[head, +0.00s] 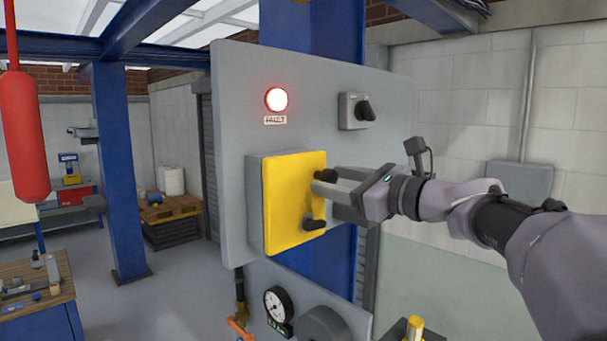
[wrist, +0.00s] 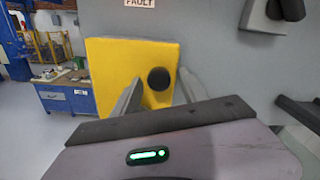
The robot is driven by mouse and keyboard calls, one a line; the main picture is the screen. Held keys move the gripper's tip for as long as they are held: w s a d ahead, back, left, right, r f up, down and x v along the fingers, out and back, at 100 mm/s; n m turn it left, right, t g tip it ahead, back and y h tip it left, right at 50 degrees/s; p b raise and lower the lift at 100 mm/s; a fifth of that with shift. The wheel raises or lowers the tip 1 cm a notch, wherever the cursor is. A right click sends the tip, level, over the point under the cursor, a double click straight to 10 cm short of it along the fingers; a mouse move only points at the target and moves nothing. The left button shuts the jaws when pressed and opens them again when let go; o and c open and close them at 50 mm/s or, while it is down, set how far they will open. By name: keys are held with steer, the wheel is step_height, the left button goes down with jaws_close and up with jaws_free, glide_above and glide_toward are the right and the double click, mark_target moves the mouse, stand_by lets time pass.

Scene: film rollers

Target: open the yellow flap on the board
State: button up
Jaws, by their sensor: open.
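The yellow flap (head: 285,200) is a flat yellow cover on the front of a grey box on the grey board (head: 230,130). It looks shut. A handle with dark round ends (head: 314,224) stands out near its right edge. My gripper (head: 322,187) comes from the right, with its fingers close to the upper part of the handle. In the wrist view, the yellow flap (wrist: 115,65) lies ahead and one dark handle end (wrist: 158,79) shows between my gripper's (wrist: 158,92) two spread fingers. The rest of the handle is hidden there. I cannot tell whether the fingers touch it.
A lit red fault lamp (head: 276,99) is above the flap, with a dark rotary switch (head: 364,110) to its right. A red hanging cylinder (head: 25,135) is at the far left. A blue post (head: 119,170) stands behind.

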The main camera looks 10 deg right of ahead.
steer(key=shift+w+a, duration=0.45)
steer(key=shift+w, duration=0.1)
steer(key=shift+c, duration=0.2)
jaws_close()
stand_by(0.9)
